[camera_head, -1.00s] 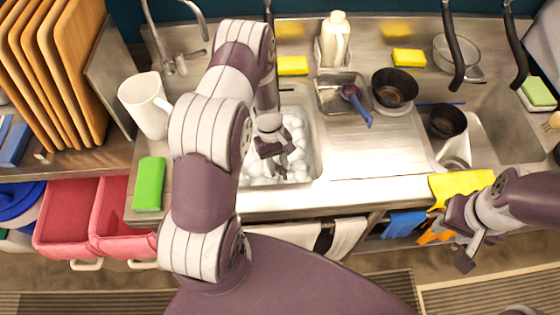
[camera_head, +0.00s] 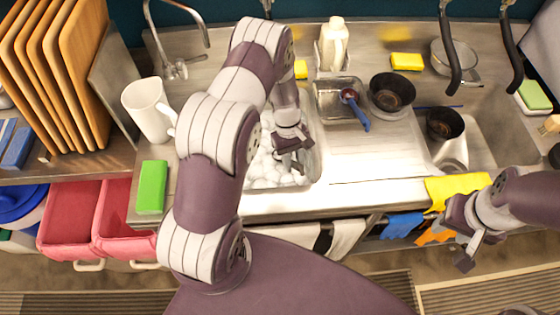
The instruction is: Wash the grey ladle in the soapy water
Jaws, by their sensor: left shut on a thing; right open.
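The sink basin (camera_head: 316,166) is filled with white soapy foam (camera_head: 262,170) in the middle of the head view. My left gripper (camera_head: 296,163) points down into the right part of this basin, at the foam. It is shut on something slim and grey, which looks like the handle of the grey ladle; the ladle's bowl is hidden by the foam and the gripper. My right gripper (camera_head: 468,252) is open and empty at the right, in front of the counter edge.
A blue-handled scoop (camera_head: 356,108) rests in a metal tray (camera_head: 325,101) right of the basin. Black bowls (camera_head: 391,93), a soap bottle (camera_head: 334,42) and a white jug (camera_head: 148,108) stand around. The drainboard (camera_head: 375,150) is clear. Black handles hang at the upper right.

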